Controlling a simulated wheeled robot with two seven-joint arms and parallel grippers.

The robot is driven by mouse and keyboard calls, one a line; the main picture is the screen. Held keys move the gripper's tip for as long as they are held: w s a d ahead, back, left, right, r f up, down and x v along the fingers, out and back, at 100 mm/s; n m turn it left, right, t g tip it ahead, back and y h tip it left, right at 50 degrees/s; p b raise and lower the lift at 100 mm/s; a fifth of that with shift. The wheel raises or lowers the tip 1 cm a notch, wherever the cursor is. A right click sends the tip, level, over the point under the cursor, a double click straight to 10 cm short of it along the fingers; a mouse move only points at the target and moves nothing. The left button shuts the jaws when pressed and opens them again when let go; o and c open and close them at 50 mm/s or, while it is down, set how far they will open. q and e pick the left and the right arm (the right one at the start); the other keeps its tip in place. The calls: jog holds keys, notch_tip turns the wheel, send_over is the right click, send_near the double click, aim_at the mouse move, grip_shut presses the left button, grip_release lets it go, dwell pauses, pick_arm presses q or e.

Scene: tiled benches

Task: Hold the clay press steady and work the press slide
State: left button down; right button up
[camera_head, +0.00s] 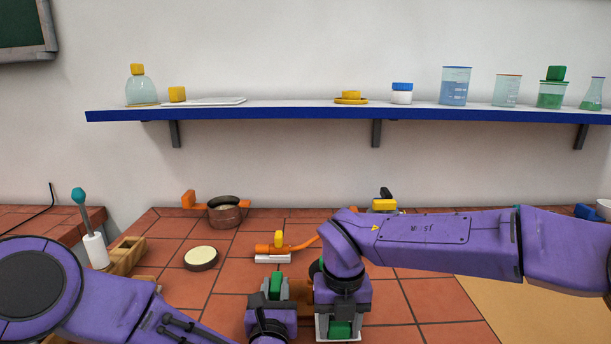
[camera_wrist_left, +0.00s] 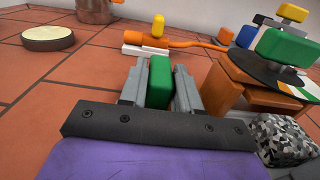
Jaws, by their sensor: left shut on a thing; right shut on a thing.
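The clay press appears as an orange-brown block body (camera_wrist_left: 225,82), partly hidden in the head view between my two grippers. My left gripper (camera_wrist_left: 158,88) is shut on a green block-shaped handle (camera_wrist_left: 157,72) beside that body; it also shows in the head view (camera_head: 274,290). My right gripper (camera_head: 340,322) points down just right of the left one. It is shut on a green piece (camera_head: 340,330), which looks like the press slide's grip. A white edge shows below it. My right arm hides much of the area behind.
An orange tool with a yellow block (camera_head: 278,239) lies just behind the grippers. A round cream-topped disc (camera_head: 201,257), a copper pot (camera_head: 224,211) and a wooden holder (camera_head: 127,255) stand to the left. A shelf (camera_head: 290,113) with glassware runs along the wall.

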jog(key=shift+w, duration=1.8)
jog(key=shift+w, duration=1)
jog(key=o, duration=1.2)
jog(key=shift+o, duration=0.2)
jog(key=shift+r, duration=0.1)
notch_tip(320, 180, up, 15)
